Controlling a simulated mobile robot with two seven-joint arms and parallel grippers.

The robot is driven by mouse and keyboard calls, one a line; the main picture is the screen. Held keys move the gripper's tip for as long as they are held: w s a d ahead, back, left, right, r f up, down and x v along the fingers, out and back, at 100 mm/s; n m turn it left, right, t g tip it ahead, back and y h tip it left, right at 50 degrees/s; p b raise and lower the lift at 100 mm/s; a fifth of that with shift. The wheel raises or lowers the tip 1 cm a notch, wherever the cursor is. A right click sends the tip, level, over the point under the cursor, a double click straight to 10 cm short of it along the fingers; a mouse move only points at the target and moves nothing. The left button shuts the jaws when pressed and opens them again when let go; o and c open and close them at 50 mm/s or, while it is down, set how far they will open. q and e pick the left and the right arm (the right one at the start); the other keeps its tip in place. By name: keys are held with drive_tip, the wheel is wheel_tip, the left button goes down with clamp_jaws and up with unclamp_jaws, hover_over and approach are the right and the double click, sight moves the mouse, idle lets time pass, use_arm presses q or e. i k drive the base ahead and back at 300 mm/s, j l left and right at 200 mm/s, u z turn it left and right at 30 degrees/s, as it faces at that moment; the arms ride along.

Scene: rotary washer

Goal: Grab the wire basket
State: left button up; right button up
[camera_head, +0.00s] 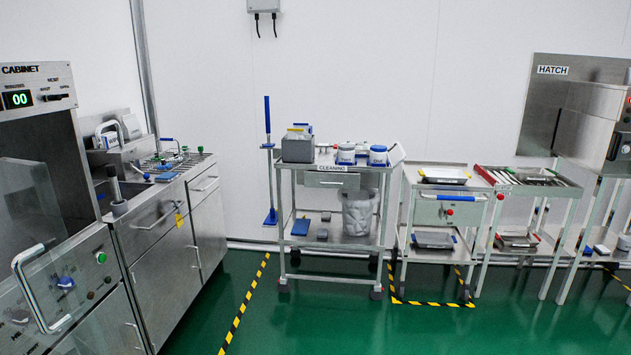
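I cannot make out a clear wire basket in the head view. A rack-like top with thin bars (204,158) lies on the left steel counter, with small green and blue items on it; whether it is a basket I cannot tell. A shallow dark tray with items (535,177) sits on the right-hand cart, too small to tell if it is wire. Neither of my grippers is in view.
A cabinet with a handle (40,290) stands at the left. A cleaning cart (333,181) stands at the back centre, with a steel cart (440,212) to its right. A hatch (553,110) is at the right. The green floor (330,325) in front is clear.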

sight(162, 139)
drive_tip(key=u, duration=1.55)
drive_tip(key=i+l+z, duration=1.25)
drive_tip(key=z, duration=0.15)
drive_tip(key=i+l+u, duration=0.1)
drive_tip(key=i, duration=0.5)
drive_tip(key=i+l+u, duration=0.1)
drive_tip(key=i, duration=0.5)
